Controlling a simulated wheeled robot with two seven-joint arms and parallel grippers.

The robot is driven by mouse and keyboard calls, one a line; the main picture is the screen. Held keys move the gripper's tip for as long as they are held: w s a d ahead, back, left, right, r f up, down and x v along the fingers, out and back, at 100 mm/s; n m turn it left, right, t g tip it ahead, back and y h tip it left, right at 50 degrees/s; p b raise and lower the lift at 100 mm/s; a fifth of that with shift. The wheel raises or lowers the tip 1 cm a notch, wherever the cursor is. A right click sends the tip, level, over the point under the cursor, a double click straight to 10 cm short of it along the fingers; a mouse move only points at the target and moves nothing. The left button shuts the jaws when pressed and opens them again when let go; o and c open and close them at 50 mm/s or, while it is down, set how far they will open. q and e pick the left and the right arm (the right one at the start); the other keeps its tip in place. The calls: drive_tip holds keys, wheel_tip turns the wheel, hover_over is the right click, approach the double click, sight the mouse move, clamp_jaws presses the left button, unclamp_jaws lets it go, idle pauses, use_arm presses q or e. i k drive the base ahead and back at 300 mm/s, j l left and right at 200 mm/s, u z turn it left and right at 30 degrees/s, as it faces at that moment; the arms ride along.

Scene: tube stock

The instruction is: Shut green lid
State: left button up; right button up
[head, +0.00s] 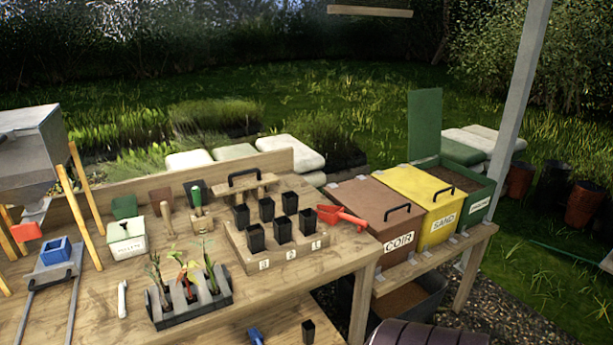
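The green lid (426,123) stands open and upright at the back edge of the green bin (481,201), at the right end of a row of bins. The green bin is open and shows brown, soil-like fill (452,180). Its front label is too small to read. The closed yellow bin marked SAND (416,186) stands directly to its left and hides part of it. Neither of my grippers shows in the head view.
The closed brown COIR bin (362,196) is left of the yellow one; both lids have raised black handles. A pale post (517,110) rises right of the green bin.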

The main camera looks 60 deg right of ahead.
sight(424, 106)
drive_tip(key=z, duration=2.85)
drive_tip(key=i+l, duration=0.15)
drive_tip(key=i, duration=0.25)
drive_tip(key=i+l, duration=0.2)
drive_tip(key=i, duration=0.15)
